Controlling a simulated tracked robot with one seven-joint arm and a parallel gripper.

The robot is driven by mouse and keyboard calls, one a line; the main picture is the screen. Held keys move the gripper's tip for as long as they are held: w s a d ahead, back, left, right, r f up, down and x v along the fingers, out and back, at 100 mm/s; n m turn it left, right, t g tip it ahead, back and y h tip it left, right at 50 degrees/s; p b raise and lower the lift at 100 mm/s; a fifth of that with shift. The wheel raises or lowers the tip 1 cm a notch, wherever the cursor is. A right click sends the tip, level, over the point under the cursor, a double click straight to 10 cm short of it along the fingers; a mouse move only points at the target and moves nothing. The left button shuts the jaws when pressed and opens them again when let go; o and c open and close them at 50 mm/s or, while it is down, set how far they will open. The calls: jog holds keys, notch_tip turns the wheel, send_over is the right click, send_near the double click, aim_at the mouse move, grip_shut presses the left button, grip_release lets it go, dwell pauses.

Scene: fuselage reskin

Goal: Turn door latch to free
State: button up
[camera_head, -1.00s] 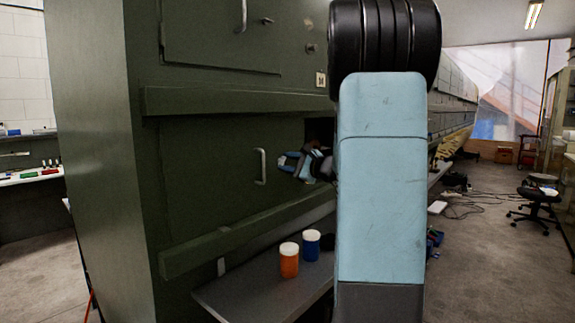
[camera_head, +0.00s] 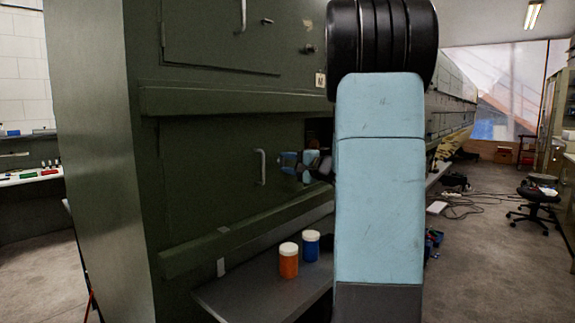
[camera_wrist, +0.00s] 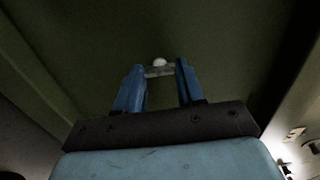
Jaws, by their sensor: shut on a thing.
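The door latch (camera_wrist: 158,71) shows in the wrist view as a small grey bar with a pale round knob at its middle. It lies crosswise between the two blue fingers of my gripper (camera_wrist: 160,75), which is shut on it. In the head view my gripper (camera_head: 283,161) is at the lower green door (camera_head: 205,185), just right of its pale vertical handle (camera_head: 262,166). The latch is hidden there behind the gripper. The lower door looks closed.
A grey shelf (camera_head: 240,297) below the door holds an orange jar (camera_head: 289,261) and a blue jar (camera_head: 311,246). A green ledge (camera_head: 230,102) runs above the door. An upper door (camera_head: 215,40) has its own handle.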

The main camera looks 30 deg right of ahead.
jog(key=shift+a+f, duration=0.2)
jog(key=shift+f, duration=0.05)
jog(key=o, duration=1)
jog(key=shift+d+r, duration=0.1)
jog(key=shift+o, duration=0.2)
jog(key=shift+s, duration=0.1)
jog(key=v, duration=1.3)
jog(key=shift+s, duration=0.25)
jog(key=shift+d, duration=0.1)
